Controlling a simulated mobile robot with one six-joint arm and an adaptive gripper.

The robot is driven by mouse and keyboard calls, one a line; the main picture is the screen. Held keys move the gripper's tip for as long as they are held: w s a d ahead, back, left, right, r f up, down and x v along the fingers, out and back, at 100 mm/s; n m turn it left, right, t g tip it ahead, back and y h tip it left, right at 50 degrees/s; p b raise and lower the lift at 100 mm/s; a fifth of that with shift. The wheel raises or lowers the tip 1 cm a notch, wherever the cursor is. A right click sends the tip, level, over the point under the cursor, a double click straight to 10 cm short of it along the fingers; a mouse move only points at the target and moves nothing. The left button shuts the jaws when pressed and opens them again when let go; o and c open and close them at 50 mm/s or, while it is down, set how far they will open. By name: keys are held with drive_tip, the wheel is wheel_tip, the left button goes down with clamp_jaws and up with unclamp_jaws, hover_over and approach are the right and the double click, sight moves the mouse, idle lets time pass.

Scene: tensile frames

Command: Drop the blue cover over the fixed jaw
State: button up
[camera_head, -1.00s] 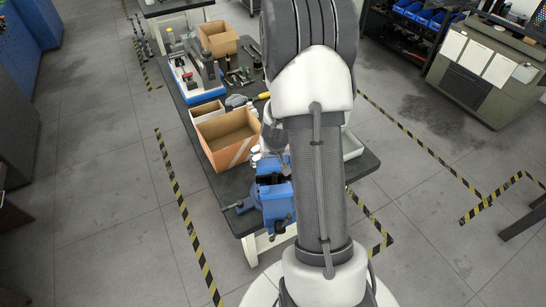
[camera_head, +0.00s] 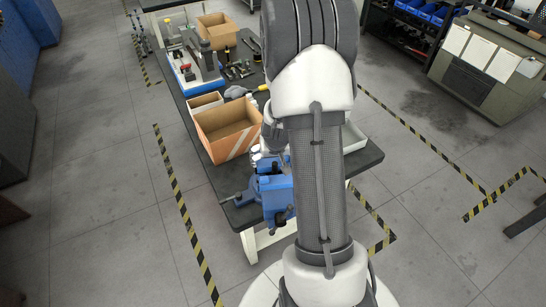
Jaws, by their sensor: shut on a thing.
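A blue vise (camera_head: 276,208) stands at the near edge of the dark workbench, left of my arm. A flat-faced blue piece (camera_head: 273,183), which looks like the blue cover, shows at the top of the vise. I cannot tell whether it touches the fixed jaw, which is not clearly visible. My gripper (camera_head: 268,164) shows only in small part, just above this blue piece. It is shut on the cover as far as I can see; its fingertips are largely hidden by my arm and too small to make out.
An open cardboard box (camera_head: 228,130) stands on the workbench (camera_head: 215,178) behind the vise. A white tray (camera_head: 354,138) lies right of my arm. Farther back are tools and another box (camera_head: 217,30). Open floor with yellow-black tape lies around the bench.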

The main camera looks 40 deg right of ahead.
drive_tip(key=o, duration=0.8)
drive_tip(key=shift+r, duration=0.1)
drive_tip(key=v, duration=1.1)
drive_tip(key=shift+s+a+r, duration=0.15)
drive_tip(key=shift+s+r, duration=0.1)
drive_tip(key=shift+r, duration=0.1)
